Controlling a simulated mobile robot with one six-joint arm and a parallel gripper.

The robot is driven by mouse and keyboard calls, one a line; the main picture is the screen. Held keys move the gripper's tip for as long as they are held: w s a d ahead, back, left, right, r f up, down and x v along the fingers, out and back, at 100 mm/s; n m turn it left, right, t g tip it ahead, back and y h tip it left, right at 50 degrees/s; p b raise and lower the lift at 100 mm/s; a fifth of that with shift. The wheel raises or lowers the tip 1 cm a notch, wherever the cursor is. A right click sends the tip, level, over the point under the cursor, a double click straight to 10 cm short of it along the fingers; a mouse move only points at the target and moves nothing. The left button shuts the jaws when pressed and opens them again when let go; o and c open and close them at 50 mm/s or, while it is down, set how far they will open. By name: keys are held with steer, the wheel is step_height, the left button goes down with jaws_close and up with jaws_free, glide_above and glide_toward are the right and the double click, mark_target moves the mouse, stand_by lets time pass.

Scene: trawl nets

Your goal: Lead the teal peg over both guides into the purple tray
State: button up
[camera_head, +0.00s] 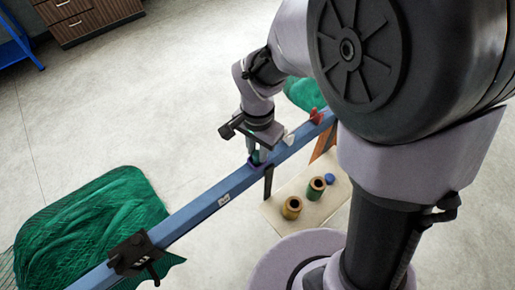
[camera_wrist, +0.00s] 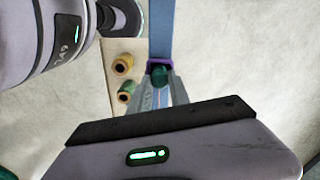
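The teal peg (camera_wrist: 159,77) is at the small purple tray (camera_wrist: 149,67) on the blue beam, low between my fingertips. In the head view the peg (camera_head: 256,158) and tray (camera_head: 254,167) are partly hidden by my gripper (camera_head: 259,154). My gripper (camera_wrist: 160,82) points down at the beam, and its fingers close in on both sides of the peg with no clear gap. Whether the peg's foot rests on the tray's floor is hidden. A white guide (camera_head: 288,138) and a red guide (camera_head: 315,116) stand on the beam, up and right of my gripper.
The blue beam (camera_head: 205,204) runs diagonally, with a black clamp (camera_head: 135,252) at its lower left. Green netting (camera_head: 95,222) lies at left. A pale board (camera_head: 282,212) beside the beam carries a yellow spool (camera_head: 291,207), a green spool (camera_head: 316,188) and a blue piece (camera_head: 330,179).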

steer(key=o, duration=0.5)
step_height(320, 180, up, 18)
steer(key=shift+f+p, duration=0.25)
steer(key=shift+p, duration=1)
